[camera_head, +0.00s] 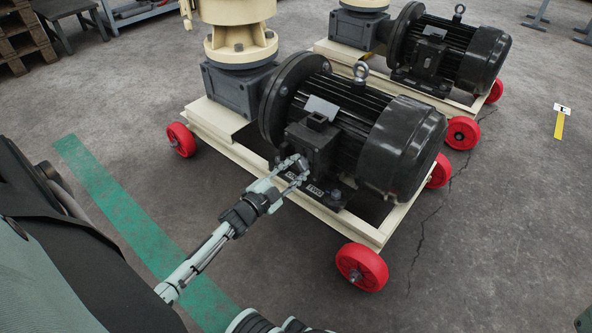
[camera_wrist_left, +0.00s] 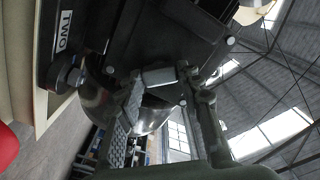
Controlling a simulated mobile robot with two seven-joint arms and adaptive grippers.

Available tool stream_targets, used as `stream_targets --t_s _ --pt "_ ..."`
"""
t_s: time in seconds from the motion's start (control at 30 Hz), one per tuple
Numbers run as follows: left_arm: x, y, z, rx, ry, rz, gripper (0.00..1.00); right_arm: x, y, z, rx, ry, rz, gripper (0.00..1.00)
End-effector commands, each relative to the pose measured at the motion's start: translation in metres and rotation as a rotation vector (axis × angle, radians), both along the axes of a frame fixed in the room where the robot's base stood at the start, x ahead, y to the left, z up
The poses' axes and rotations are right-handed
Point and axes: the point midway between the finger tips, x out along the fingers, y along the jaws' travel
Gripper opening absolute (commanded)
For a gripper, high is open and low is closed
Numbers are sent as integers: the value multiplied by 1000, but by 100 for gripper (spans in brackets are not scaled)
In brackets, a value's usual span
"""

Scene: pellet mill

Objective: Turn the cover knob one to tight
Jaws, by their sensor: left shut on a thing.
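My left gripper (camera_head: 293,171) reaches the terminal box on the near side of the front black motor (camera_head: 390,140). It is shut on a small grey knob, cover knob one (camera_wrist_left: 159,77), which shows between the fingertips in the wrist view. The left gripper (camera_wrist_left: 165,85) hides part of the knob and the label beside it. A white label reading TWO (camera_head: 315,190) is right of the gripper. In the wrist view a second dark round knob (camera_wrist_left: 70,76) sits beside the TWO label (camera_wrist_left: 64,35), apart from the fingers.
The motor stands on a cream wheeled frame (camera_head: 345,228) with red wheels (camera_head: 362,267). A second motor unit (camera_head: 450,52) stands behind it. A green floor stripe (camera_head: 125,205) runs at the left.

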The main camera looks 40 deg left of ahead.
Motion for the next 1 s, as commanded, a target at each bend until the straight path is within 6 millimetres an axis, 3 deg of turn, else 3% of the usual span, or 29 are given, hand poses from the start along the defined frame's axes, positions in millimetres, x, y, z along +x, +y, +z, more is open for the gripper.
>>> stream_targets --t_s 0.6,1.0 --pt "0 0 -1 538 -44 0 7 1 1 -2 -15 -55 2 40" --pt "0 0 0 702 -56 -1 7 2 4 2 -40 -82 6 40"
